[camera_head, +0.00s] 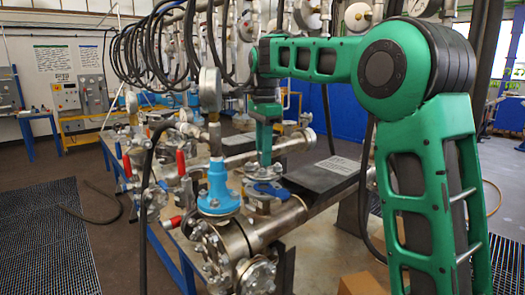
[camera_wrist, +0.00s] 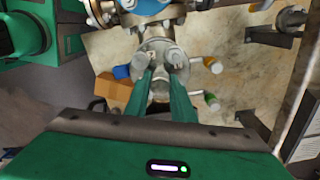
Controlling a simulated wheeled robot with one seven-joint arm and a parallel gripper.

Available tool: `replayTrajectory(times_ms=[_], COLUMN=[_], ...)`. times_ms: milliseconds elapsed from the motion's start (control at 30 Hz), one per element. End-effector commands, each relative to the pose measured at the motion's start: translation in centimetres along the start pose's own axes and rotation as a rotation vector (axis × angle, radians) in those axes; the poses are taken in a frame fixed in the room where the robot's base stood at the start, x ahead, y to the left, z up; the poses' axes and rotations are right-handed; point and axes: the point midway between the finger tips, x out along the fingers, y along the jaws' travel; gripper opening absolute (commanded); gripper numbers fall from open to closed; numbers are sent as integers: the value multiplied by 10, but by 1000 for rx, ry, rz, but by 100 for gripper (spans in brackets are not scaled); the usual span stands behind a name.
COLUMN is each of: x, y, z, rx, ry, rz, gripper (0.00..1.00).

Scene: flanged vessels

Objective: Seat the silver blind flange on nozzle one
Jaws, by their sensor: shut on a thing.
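My gripper (camera_head: 264,160) points down over the silver pipe vessel (camera_head: 270,225). Its two green fingers (camera_wrist: 163,75) are shut on the silver blind flange (camera_wrist: 157,48), a round grey disc with bolt heads or studs on it. In the head view the flange (camera_head: 253,173) shows at the fingertips, partly hidden by them. Just below it is a blue-topped flanged nozzle (camera_head: 268,189) on the vessel. I cannot tell whether the held flange touches it. I cannot make out which nozzle is number one.
A blue flanged fitting (camera_head: 218,190) with a pressure gauge (camera_head: 210,88) stands close left of the gripper. Red-handled valves (camera_head: 181,163) and black hoses crowd the left and back. A dark flat plate (camera_head: 325,178) lies to the right. A cardboard box (camera_head: 362,284) is low in front.

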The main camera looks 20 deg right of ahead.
Motion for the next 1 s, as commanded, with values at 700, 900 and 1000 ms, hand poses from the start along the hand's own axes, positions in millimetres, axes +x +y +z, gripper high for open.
replayTrajectory(times_ms=[700,900,1000], x=[28,28,28], y=[0,0,0], z=[0,0,0], rx=[0,0,0], ry=[0,0,0], rz=[-3,-3,-3], gripper=[0,0,0])
